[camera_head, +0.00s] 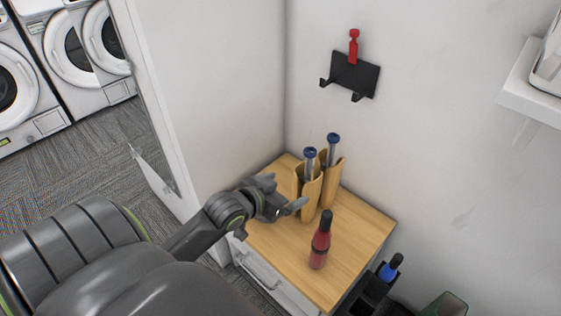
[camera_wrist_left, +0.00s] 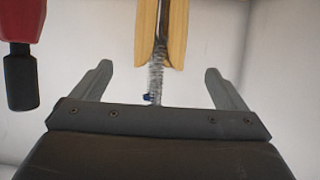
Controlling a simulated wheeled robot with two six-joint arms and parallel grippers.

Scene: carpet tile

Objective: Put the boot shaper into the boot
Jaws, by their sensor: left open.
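Two tall tan boot-like holders stand side by side on the wooden cabinet top: a left one (camera_head: 311,196) and a right one (camera_head: 331,183). A grey rod with a blue knob rises from each, a left rod (camera_head: 309,160) and a right rod (camera_head: 332,148). I cannot tell surely which is the boot shaper. My left gripper (camera_head: 284,194) is open and empty, just left of the left holder. In the left wrist view, a tan holder (camera_wrist_left: 174,35) and a coiled metallic rod with a blue end (camera_wrist_left: 156,78) show between the spread fingers. My right gripper is out of view.
A red bottle with a black cap (camera_head: 320,246) stands in front of the holders. The cabinet's wooden top (camera_head: 364,232) is clear at right. A black wall hook (camera_head: 354,76) hangs above. A white wall panel (camera_head: 225,90) rises at left.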

